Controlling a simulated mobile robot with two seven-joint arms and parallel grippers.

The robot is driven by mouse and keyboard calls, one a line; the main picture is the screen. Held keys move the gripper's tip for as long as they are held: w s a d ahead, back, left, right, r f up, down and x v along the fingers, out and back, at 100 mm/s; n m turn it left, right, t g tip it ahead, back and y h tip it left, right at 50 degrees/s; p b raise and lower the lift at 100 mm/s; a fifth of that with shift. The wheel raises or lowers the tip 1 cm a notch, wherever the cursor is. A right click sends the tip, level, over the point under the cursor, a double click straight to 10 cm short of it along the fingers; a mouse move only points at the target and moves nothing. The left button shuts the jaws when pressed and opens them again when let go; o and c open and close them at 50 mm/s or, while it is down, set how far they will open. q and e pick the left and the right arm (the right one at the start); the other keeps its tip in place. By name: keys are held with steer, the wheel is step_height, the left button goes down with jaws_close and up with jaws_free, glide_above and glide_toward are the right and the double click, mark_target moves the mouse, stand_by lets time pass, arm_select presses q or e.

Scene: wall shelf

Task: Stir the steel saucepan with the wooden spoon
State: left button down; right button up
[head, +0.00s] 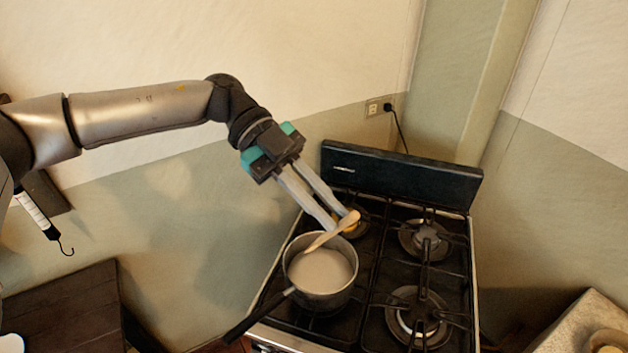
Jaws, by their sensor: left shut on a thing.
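The steel saucepan (322,298) stands on the front left burner of the stove, its dark handle pointing to the lower left. It holds a pale, greyish-beige content (320,270). My left gripper (334,222) comes down from the upper left and is shut on the wooden spoon (320,240) above the pan's far rim. The spoon is tilted, one end up at the right of the fingertips and the other down to the left over the pan's far rim. I cannot tell whether its low end touches the content. My right gripper is not in view.
The black stove (375,285) has a raised back panel (400,175) and bare burners at the right (425,240). A dark wooden surface (65,305) is at the lower left. A pale counter corner (585,325) is at the lower right.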

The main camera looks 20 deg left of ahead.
arm_select(q)
steer(key=s+d+f+m+t+y+b, duration=0.2)
steer(key=s+d+f+y, duration=0.4)
steer(key=d+f+y, duration=0.6)
steer(key=shift+s+y+b, duration=0.2)
steer(key=shift+y+b, duration=0.3)
steer(key=shift+b, duration=0.1)
steer(key=shift+f+t, duration=0.1)
steer(key=shift+t, duration=0.2)
